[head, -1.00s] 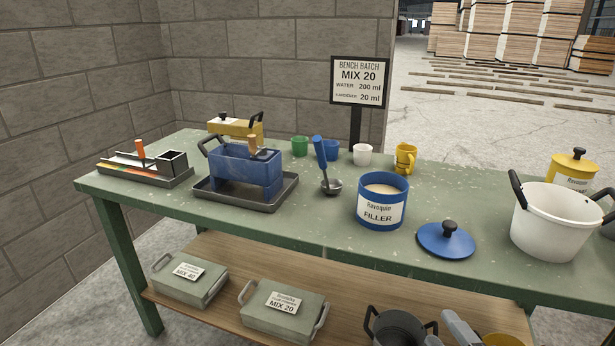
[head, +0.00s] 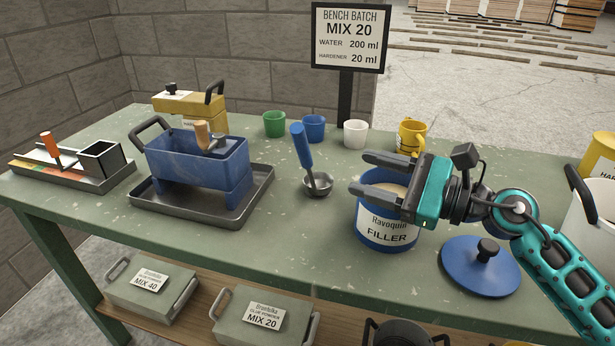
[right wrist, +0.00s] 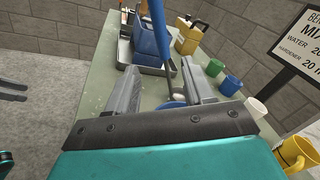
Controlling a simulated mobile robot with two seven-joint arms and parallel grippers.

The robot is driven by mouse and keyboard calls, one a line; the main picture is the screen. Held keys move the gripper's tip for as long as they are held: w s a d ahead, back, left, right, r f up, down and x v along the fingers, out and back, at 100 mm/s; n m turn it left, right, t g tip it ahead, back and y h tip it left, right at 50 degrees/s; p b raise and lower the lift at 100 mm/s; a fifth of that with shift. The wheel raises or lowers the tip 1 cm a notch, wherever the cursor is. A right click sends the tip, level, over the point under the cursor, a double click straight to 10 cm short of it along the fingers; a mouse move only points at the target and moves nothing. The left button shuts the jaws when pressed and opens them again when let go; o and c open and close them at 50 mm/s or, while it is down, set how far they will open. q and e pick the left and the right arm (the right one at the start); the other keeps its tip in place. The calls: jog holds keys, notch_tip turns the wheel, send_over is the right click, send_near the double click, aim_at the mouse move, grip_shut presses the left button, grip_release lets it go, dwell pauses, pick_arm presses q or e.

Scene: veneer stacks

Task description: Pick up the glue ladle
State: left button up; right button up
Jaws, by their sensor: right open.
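The glue ladle is a metal bowl (head: 318,184) with a blue handle (head: 302,146), standing tilted on the green bench between the blue glue trough and the filler tub. In the right wrist view its blue handle (right wrist: 158,22) shows beyond and between the fingers. My right gripper (head: 358,174) is open and empty, fingers pointing left toward the ladle, above the filler tub and just right of the ladle, apart from it in the head view. My left gripper is not in the head view; dark fingertips at the left edge of the right wrist view (right wrist: 12,92) may be its own.
The filler tub (head: 385,240) is partly under my right gripper. A blue lid (head: 470,275) lies to its right. Green (head: 274,124), blue (head: 313,128) and white (head: 355,134) cups and a yellow mug (head: 411,137) stand behind. The trough (head: 195,160) sits in a tray (head: 170,213) at left.

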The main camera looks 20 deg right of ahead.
aim_at(304, 164)
jog(key=p+x, duration=0.2)
jog(key=x, duration=0.4)
jog(key=shift+w+a+r, duration=0.1)
jog(key=shift+a+r, duration=0.05)
jog(key=shift+r, duration=0.05)
jog(key=shift+w+a, duration=0.2)
jog(key=x, duration=0.2)
jog(key=p+x, duration=0.1)
jog(key=x, duration=0.2)
jog(key=shift+d+r, duration=0.1)
jog(key=shift+r, duration=0.1)
jog(key=shift+w+a, duration=0.2)
jog(key=shift+w, duration=0.05)
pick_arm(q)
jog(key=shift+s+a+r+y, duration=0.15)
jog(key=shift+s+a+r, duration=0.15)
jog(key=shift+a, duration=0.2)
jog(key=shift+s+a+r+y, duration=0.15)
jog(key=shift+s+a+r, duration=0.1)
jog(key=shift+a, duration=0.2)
pick_arm(e)
jog(key=shift+c, duration=0.2)
jog(key=c, duration=0.9)
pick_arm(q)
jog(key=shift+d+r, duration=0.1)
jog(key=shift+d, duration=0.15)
pick_arm(e)
grip_shut()
